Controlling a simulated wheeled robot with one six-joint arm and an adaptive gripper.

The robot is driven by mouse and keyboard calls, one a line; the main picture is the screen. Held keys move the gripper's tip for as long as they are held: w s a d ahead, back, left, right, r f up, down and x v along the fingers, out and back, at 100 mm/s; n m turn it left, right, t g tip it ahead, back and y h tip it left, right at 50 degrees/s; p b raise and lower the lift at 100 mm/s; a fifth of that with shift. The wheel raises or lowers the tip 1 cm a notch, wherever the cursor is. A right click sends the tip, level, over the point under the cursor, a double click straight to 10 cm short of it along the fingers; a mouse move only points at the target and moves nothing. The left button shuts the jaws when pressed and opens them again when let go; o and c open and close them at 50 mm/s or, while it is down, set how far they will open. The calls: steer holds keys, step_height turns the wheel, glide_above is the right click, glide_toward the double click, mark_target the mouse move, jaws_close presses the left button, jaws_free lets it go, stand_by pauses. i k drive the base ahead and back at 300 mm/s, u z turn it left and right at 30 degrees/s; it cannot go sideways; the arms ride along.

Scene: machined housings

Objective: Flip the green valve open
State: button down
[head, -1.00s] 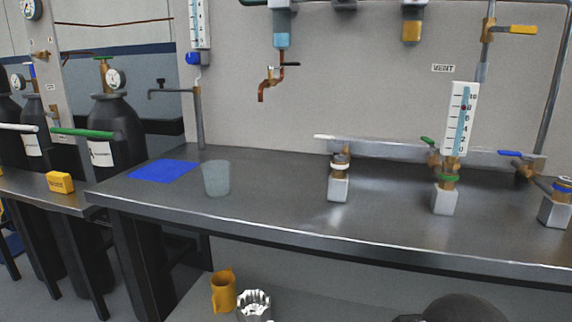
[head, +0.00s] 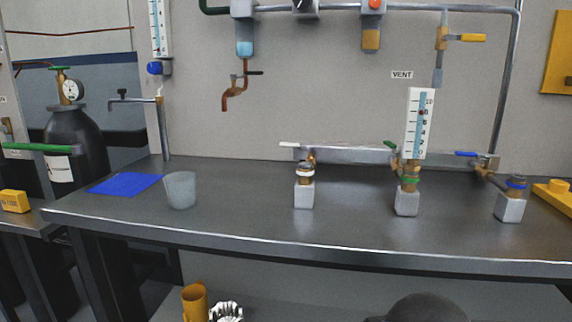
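The valve with a small green lever (head: 390,144) sits on the metal rail at the back of the bench, right of centre. Its lever tilts up to the left, and the valve body is partly hidden behind an upright thermometer-like gauge (head: 419,124). In front stands a grey block with a green-banded fitting (head: 408,181). A longer green bar (head: 37,147) shows at the far left, in front of a dark gas cylinder; I cannot tell what it belongs to. My gripper is not in view.
Valves with a white lever (head: 295,145) and a blue lever (head: 466,153) flank the green one. A frosted cup (head: 181,190) and blue sheet (head: 125,184) lie left on the bench (head: 240,218). The bench front is mostly clear.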

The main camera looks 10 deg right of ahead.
mark_target(392, 145)
steer(key=u, duration=2.15)
steer(key=k, duration=0.85)
steer(key=z, duration=1.05)
steer(key=i, duration=0.5)
